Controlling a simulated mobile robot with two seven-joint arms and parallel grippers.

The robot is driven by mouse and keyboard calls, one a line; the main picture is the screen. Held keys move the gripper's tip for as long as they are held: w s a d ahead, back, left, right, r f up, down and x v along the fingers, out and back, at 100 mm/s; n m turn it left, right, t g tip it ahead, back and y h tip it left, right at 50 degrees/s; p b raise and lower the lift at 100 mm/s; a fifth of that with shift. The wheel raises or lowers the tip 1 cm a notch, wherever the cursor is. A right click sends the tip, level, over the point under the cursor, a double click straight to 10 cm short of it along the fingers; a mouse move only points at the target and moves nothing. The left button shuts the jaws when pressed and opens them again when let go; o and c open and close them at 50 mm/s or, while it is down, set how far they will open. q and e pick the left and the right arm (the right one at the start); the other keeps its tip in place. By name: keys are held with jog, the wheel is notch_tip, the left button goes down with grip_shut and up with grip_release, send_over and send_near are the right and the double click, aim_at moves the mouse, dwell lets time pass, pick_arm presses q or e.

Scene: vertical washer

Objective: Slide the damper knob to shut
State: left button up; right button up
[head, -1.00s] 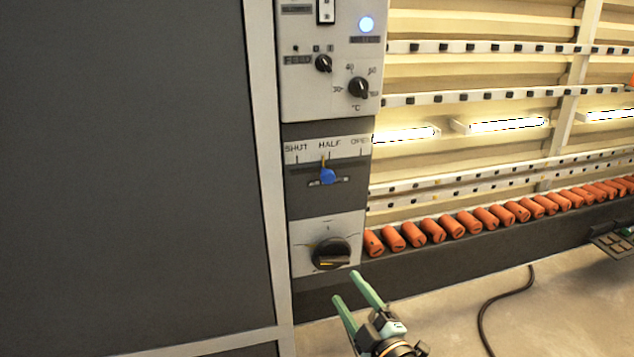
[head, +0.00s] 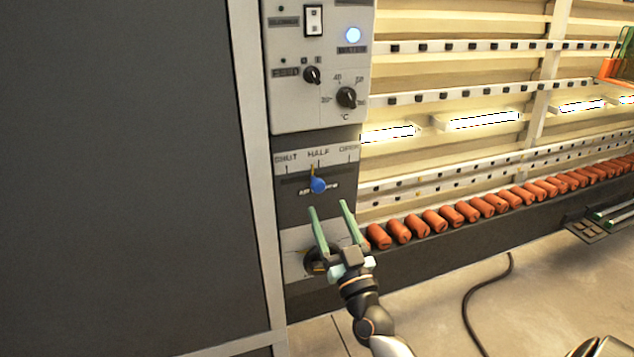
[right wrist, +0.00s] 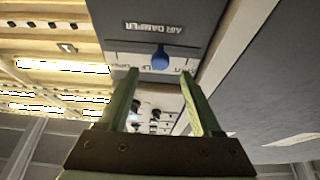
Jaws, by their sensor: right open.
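The blue damper knob (head: 318,185) sits on its slot in the dark panel, under the HALF mark of the SHUT, HALF, OPEN scale (head: 317,154). SHUT is at the left and OPEN at the right. My right gripper (head: 330,208) is open and empty, its two green fingers pointing up just below the knob. In the right wrist view, the knob (right wrist: 160,58) appears upside down, between and beyond the fingertips, with the AIR DAMPER label above it. I see no contact with it. My left gripper is not in view.
A black rotary knob (head: 313,261) on the lower white plate is partly hidden by my right gripper. The control box (head: 318,70) with switch and dials is above. A row of orange rollers (head: 460,212) runs right. A dark wall (head: 120,170) stands left.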

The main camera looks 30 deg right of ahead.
aim_at(320, 190)
jog(key=p+x, duration=0.1)
jog(key=x, duration=0.6)
jog(key=shift+w+d+r, duration=0.1)
jog(key=shift+w, duration=0.15)
grip_shut()
dwell(1.1)
